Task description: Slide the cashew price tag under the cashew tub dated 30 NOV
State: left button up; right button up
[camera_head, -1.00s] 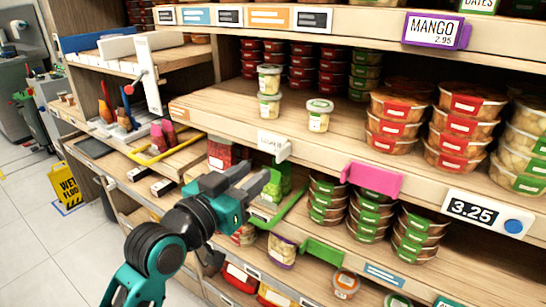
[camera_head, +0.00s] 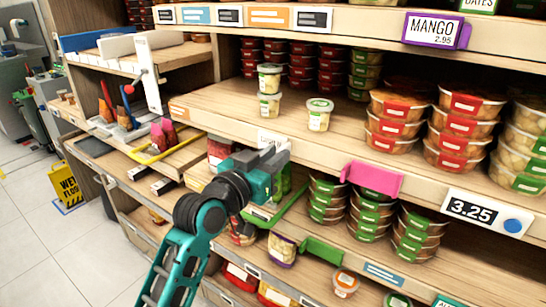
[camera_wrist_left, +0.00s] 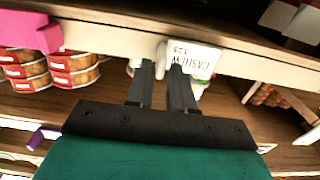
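The white cashew price tag (camera_head: 270,137) sits on the front edge of the middle shelf, partly covered by my left gripper (camera_head: 277,153). In the left wrist view the tag (camera_wrist_left: 197,57) appears upside down, its lettering reading cashew. The left gripper's fingers (camera_wrist_left: 162,66) are open and apart, with a white knob of the tag between or just beyond their tips; I cannot tell whether they touch it. Above the tag stand a stack of two small tubs (camera_head: 269,105) and a single tub (camera_head: 319,116) with pale contents. Their dates are too small to read. My right gripper is out of view.
A pink holder (camera_head: 372,179) and a 3.25 price label (camera_head: 485,213) are on the same shelf edge to the right. Stacked red-label tubs (camera_head: 393,140) stand further right. Shelf surface around the small tubs is clear.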

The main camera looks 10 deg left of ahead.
pick_arm(q)
grip_shut()
dwell(1.1)
